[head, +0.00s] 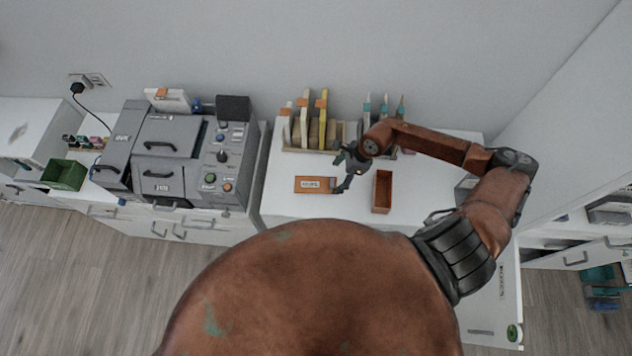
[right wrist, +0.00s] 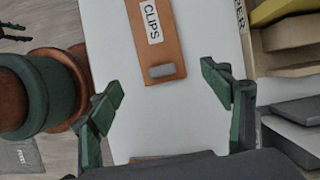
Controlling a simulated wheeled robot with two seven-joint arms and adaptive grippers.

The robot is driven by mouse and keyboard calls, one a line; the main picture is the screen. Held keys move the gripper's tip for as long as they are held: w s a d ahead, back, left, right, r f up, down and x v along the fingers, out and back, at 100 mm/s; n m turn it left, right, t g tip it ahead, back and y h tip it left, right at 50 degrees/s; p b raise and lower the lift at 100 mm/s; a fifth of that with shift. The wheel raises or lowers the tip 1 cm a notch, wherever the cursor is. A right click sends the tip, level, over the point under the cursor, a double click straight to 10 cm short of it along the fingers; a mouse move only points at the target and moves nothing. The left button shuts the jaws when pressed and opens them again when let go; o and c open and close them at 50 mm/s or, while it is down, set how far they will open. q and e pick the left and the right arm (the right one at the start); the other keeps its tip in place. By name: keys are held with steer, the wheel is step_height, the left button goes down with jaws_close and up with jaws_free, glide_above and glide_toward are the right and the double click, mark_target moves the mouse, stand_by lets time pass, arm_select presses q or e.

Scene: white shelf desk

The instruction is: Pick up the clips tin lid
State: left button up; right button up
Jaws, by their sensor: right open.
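The clips tin lid (head: 314,184) is a flat orange-brown rectangle with a white label, lying on the white desk. In the right wrist view the lid (right wrist: 170,52) shows its CLIPS label and a small grey raised piece near its closer end. My right gripper (head: 343,173) is open and empty at the right end of the lid. In the right wrist view its fingers (right wrist: 164,92) are spread wide, with the lid ahead of them and bare desk between. An open brown tin (head: 382,192) stands to the right of the lid. My left gripper is not seen.
A wooden rack (head: 320,140) with upright folders stands behind the lid. Grey machines with a control panel (head: 222,165) stand to the left, and a green bin (head: 64,174) is farther left. The desk (head: 300,208) in front of the lid is clear.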

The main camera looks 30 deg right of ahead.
mark_target(331, 182)
steer(key=x, duration=0.6)
steer(key=shift+w+f+p, duration=0.1)
steer(key=shift+f+p, duration=0.15)
steer(key=shift+p, duration=0.1)
steer(key=shift+c, duration=0.4)
steer(key=c, duration=1.2)
